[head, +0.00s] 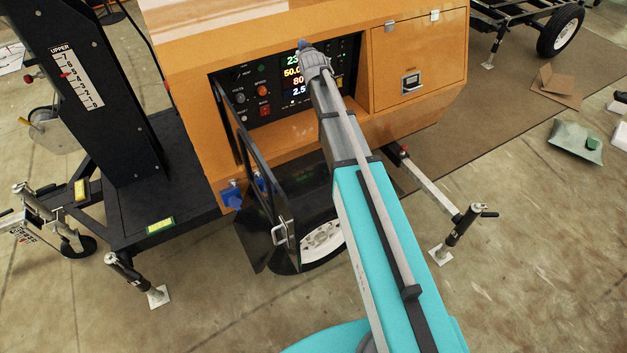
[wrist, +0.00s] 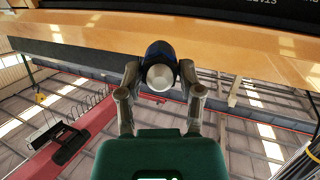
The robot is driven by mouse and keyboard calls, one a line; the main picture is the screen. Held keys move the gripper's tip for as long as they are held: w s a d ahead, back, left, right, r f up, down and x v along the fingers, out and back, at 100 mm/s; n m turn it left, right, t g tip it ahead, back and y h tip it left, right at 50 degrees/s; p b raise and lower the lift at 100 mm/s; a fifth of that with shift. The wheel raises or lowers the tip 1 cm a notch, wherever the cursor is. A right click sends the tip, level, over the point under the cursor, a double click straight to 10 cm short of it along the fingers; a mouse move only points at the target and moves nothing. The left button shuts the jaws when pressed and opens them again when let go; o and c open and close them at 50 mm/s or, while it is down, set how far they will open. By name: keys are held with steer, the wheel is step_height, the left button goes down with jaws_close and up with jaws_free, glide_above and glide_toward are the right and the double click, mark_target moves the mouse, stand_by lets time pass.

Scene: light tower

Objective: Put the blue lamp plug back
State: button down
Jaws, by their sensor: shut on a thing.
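In the wrist view, my gripper (wrist: 160,75) is shut on a dark blue plug (wrist: 158,50) with a round silver end facing the camera. One finger is on each side of it. In the head view, my gripper (head: 304,50) is at the upper part of the open control panel (head: 263,85), and a little of the blue plug (head: 301,43) shows at its tip. Another blue fitting (head: 231,195) is on the lower left corner of the orange housing. A further blue piece (head: 260,182) shows beside the black door. My arm hides part of the panel, and no contact can be judged.
The black panel door (head: 279,209) hangs open below the panel, left of my arm. The orange housing (head: 416,60) carries a closed hatch at right. The black mast (head: 97,90) stands at left. Outriggers (head: 458,230) reach out over the floor.

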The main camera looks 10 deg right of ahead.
steer(key=shift+a, duration=0.15)
steer(key=shift+s+f, duration=0.15)
steer(key=s+d+f+m+g+h+b, duration=0.15)
steer(key=s+f+m+g+b, duration=0.4)
steer(key=f, duration=0.55)
steer(key=s+d+f+m+g+h+b, duration=0.1)
steer(key=s+f+m+g+h+b, duration=0.1)
steer(key=s+f+m+g+b, duration=0.6)
steer(key=s+a+f+m+y+b, duration=0.1)
steer(key=s+f+m+y+b, duration=0.3)
steer(key=s+f, duration=0.6)
steer(key=s+m+g+y, duration=0.1)
steer(key=s+m+y, duration=0.1)
steer(key=s+y, duration=0.1)
steer(key=shift+s+a+f+y, duration=0.15)
steer(key=shift+s+f+y, duration=0.15)
steer(key=shift+f+y, duration=0.05)
steer(key=shift+w, duration=0.1)
